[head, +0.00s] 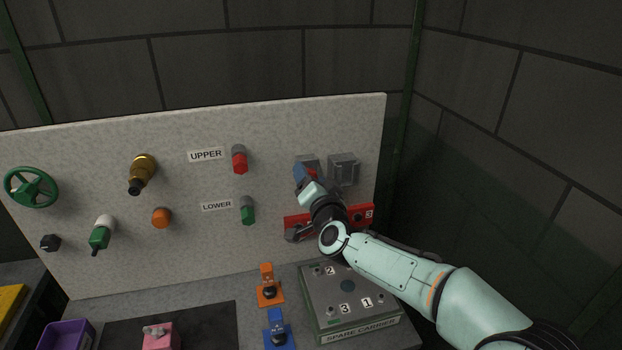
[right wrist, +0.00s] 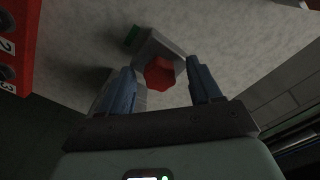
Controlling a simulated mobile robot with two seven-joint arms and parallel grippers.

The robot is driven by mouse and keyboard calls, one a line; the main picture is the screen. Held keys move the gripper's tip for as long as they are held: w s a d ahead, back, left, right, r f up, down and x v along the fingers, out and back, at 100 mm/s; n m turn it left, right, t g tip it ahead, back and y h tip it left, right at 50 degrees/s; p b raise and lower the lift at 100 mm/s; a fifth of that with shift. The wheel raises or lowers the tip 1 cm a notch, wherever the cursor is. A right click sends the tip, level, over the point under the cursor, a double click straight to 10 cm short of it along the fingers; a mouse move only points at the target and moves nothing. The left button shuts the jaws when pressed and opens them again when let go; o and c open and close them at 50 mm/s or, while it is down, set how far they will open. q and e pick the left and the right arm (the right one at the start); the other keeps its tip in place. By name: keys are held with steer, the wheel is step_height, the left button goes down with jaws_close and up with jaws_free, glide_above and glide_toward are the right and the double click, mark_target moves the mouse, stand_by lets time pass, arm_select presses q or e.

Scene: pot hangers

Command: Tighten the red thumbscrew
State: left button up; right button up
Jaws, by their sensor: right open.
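In the head view the right gripper (head: 301,176) is in front of the board, right of a red hexagonal knob (head: 239,160) beside the UPPER label. I cannot tell for certain whether this knob and the head in the wrist view are the same. My left gripper is out of view.
A green knob (head: 248,212) sits by the LOWER label. Grey brackets (head: 343,168) and a numbered red bar (head: 360,215) are close to the right gripper. A green handwheel (head: 31,187) and other fittings are further left. A spare carrier box (head: 360,330) stands below.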

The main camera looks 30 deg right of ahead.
steer(key=shift+s, duration=0.1)
steer(key=shift+b+v, duration=0.5)
steer(key=shift+v, duration=1.95)
steer(key=v, duration=1.3)
steer(key=shift+s+b, duration=0.2)
steer(key=shift+b, duration=0.2)
steer(key=shift+f, duration=0.1)
